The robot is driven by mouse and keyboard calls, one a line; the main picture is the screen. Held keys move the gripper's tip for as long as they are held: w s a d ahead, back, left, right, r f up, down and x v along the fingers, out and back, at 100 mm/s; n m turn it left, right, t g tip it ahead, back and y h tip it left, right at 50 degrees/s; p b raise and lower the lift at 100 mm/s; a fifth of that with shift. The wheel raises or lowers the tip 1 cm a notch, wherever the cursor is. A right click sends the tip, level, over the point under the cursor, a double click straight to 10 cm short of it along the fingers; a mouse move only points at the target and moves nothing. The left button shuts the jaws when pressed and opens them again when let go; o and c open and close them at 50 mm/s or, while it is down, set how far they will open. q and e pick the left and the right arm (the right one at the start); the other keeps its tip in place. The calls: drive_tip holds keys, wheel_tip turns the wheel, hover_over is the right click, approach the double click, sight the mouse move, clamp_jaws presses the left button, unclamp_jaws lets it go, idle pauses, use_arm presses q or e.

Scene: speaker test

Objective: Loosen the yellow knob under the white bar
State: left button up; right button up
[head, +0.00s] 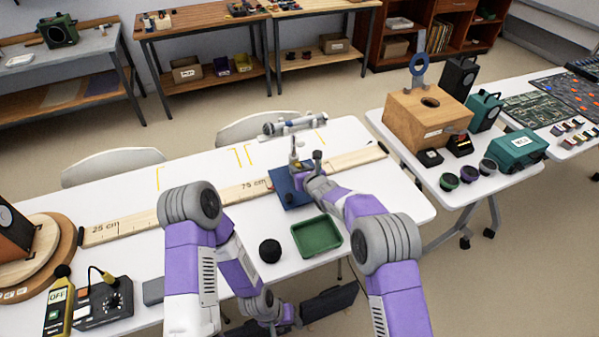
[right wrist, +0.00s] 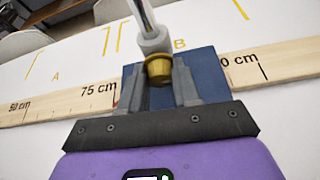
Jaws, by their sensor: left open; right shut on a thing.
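The yellow knob (right wrist: 159,70) shows in the right wrist view, under a pale grey collar on a metal rod. My right gripper (right wrist: 158,82) is shut on the yellow knob, one finger on each side. In the head view my right gripper (head: 303,172) is over a blue base (head: 287,190), and the knob cannot be made out there. A pale bar (head: 297,124) with a grey fitting on it lies level above and behind the upright post. My left gripper (head: 300,312) is low, below the table's front edge, open and partly hidden; no held thing shows.
A wooden ruler (head: 225,194) runs along the white table under the blue base. A yellow meter (head: 58,303) and black box (head: 104,303) stand at left. A wooden box (head: 425,118) stands on the right table.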

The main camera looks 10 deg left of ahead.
drive_tip(key=n+b, duration=0.1)
drive_tip(key=b, duration=0.1)
drive_tip(key=h+b, duration=0.1)
drive_tip(key=b, duration=0.2)
drive_tip(key=shift+s+a+f+n+t, duration=0.1)
drive_tip(key=shift+a+f+n+t, duration=0.1)
drive_tip(key=shift+f+n+t, duration=0.15)
drive_tip(key=shift+r+n+b, duration=0.2)
drive_tip(key=shift+n+b, duration=0.05)
drive_tip(key=shift+b, duration=0.3)
drive_tip(key=shift+r+n+t+h, duration=0.1)
drive_tip(key=shift+n+t+h, duration=0.15)
drive_tip(key=shift+n+h, duration=0.15)
drive_tip(key=shift+n+t+h, duration=0.3)
drive_tip(key=shift+n, duration=0.2)
drive_tip(key=o, duration=1.1)
drive_tip(key=shift+c, duration=0.2)
drive_tip(key=shift+s, duration=0.1)
drive_tip(key=shift+v, duration=3.8)
